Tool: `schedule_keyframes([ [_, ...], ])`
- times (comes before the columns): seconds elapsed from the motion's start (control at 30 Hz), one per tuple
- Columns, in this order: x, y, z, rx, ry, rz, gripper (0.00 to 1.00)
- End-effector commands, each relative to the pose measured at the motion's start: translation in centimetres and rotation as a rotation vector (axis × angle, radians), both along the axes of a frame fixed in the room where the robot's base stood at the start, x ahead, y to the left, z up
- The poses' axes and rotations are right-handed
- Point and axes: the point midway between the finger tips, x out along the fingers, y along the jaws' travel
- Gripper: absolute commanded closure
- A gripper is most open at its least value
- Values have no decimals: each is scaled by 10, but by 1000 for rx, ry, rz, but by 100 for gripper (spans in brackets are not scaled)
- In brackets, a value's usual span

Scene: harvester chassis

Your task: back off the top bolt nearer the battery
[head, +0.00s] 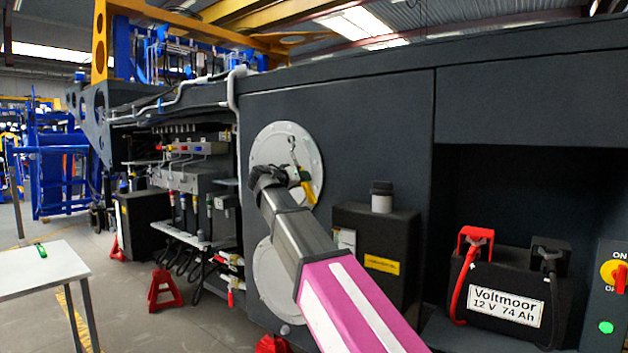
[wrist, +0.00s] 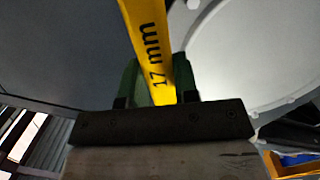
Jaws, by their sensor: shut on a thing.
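My gripper (head: 290,179) is in front of the upper round cover plate (head: 272,150) on the dark chassis side. It is shut on a yellow wrench (head: 308,190). In the wrist view the wrench (wrist: 152,45), marked 17 mm, stands between the green jaw pads and runs out of the top edge, so its far end is hidden there. The pale plate (wrist: 235,60) shows behind with small bolts along its rim. I cannot tell whether the wrench sits on a bolt. The battery (head: 500,298), labelled Voltmoor 12 V 74 Ah, is in the recess at lower right.
A second round plate (head: 272,290) is below, partly behind my arm. A black box with a grey cap (head: 381,197) juts out right of the plates. A red-orange switch (head: 614,275) is at far right. A white table (head: 40,268) stands at left, with open floor beside it.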

Motion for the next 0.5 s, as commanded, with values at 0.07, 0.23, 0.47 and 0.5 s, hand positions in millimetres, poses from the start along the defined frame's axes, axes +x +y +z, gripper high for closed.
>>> schedule_keyframes([
  [0.07, 0, 0, 0, -1, -1, 0, 100],
  [0.23, 0, 0, 0, -1, -1, 0, 100],
  [0.47, 1, -1, 0, -1, -1, 2, 100],
  [0.5, 3, -2, 0, -1, -1, 1, 100],
])
